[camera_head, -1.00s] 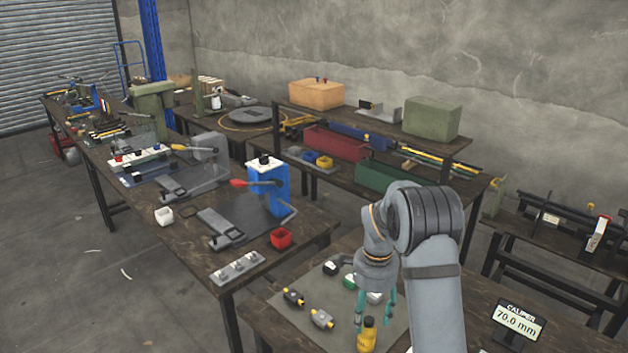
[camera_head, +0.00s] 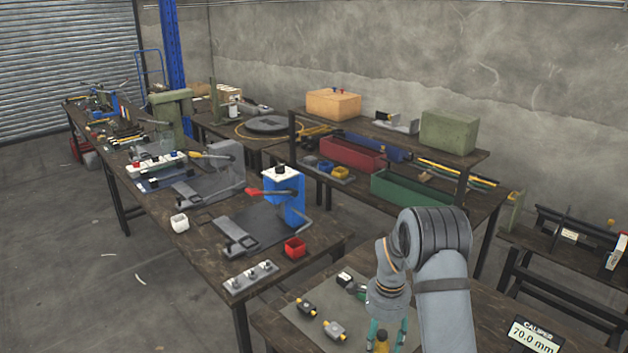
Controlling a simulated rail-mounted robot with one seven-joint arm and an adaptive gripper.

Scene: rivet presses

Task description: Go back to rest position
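My gripper (camera_head: 387,334) is at the lower right, pointing down over the grey mat (camera_head: 290,312) on the near table. Its two teal fingers are spread apart, one on each side of a yellow part with a dark top (camera_head: 382,342) as seen from here. I cannot tell whether the fingers touch this part or whether it stands behind or below them. The lower fingertips are near the bottom edge of the picture. My arm bends above the gripper and hides part of the mat.
Small black-and-yellow parts (camera_head: 307,307) and a grey part (camera_head: 335,330) lie on the mat. A caliper display (camera_head: 532,336) reads 70.0 mm at right. A blue press (camera_head: 285,197), a red bin (camera_head: 295,247) and a white bin (camera_head: 179,222) stand on the left bench. A shelf stands behind.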

